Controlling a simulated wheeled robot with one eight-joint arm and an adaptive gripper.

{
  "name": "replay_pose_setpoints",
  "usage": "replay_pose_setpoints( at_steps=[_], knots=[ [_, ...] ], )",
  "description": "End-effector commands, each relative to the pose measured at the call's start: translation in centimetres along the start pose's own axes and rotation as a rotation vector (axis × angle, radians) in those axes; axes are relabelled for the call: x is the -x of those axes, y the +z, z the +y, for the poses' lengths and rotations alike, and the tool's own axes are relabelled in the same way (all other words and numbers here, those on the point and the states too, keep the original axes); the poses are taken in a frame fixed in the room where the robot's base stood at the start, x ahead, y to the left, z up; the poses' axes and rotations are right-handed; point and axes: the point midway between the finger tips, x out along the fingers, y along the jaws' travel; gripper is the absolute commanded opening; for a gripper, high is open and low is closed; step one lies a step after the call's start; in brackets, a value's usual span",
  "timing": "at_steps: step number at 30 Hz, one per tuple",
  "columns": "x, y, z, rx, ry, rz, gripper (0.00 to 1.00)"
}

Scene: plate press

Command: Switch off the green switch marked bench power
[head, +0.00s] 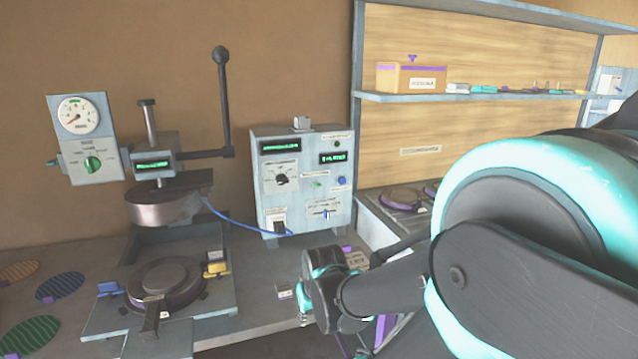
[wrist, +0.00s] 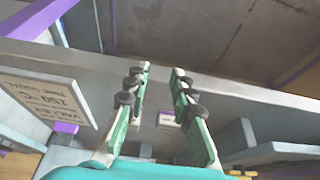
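I cannot read a bench power label in either view. A small pale box (head: 284,291) sits at the bench's front edge, left of my wrist in the head view; its markings are too small to read. The grey control box (head: 258,222) has a small green part (head: 316,184) on its face, also unreadable. My gripper (wrist: 162,70) is open and empty in the wrist view, its two green fingers apart. A small pale labelled block (wrist: 168,120) shows between the fingers, farther off and not touching them. In the head view the fingertips are hidden.
The plate press (head: 165,208) with its long lever (head: 224,100) stands left of the control box. A blue cable (head: 236,219) reaches the control box. A shelf (head: 520,95) is behind my arm. A sign (wrist: 50,98) shows left of my fingers.

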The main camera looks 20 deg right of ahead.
Motion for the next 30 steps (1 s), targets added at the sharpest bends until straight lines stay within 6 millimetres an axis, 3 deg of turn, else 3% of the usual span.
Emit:
replay_pose_setpoints(
  at_steps=[5, 12, 21, 25, 30],
  knots=[
    [1.8, -6.2, 0.9, -0.003, 0.002, -0.003, 0.0],
    [6.7, -18.4, 3.6, -0.003, 0.004, -0.01, 0.0],
    [14.2, -31.4, 8.3, -0.002, 0.005, -0.017, 0.0],
    [17.5, -35.4, 10.3, -0.001, 0.003, -0.019, 0.0],
    [20.5, -38.7, 12.2, 0.001, 0.003, -0.021, 0.0]
  ],
)
